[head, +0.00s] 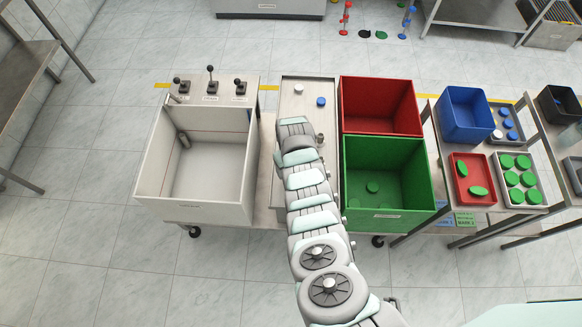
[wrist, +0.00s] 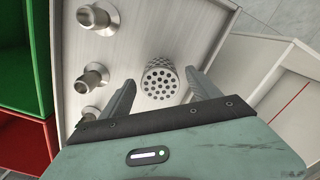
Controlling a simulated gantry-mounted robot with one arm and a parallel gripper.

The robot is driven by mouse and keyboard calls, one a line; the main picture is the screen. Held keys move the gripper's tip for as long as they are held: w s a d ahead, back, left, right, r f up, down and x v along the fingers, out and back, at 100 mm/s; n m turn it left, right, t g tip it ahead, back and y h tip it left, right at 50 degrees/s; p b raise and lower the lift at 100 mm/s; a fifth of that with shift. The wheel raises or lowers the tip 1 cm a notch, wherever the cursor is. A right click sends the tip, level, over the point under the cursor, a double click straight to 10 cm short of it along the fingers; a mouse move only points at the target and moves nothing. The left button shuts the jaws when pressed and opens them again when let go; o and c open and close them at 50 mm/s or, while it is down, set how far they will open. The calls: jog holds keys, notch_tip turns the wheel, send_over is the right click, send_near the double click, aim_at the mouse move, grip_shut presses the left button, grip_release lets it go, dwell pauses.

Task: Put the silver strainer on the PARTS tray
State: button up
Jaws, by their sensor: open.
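The silver strainer (wrist: 160,84) shows in the wrist view as a short cylinder with a perforated end, at the steel surface below my gripper. My gripper (wrist: 161,76) is open, with one finger to each side of the strainer. A gap shows on both sides, wider on the right. In the head view my arm hides the strainer and the fingers. I cannot read a PARTS label on any tray, so I cannot tell which one it is.
Several silver fittings (wrist: 97,77) stand left of my gripper. Green (head: 387,205) and red (head: 378,90) bins stand right of my arm, a white basin (head: 255,180) left. A red tray (head: 472,199) and a grey tray (head: 536,178) hold green caps farther right.

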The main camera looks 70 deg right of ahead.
notch_tip(320, 180, up, 9)
jog(key=shift+r, duration=0.2)
dwell(0.3)
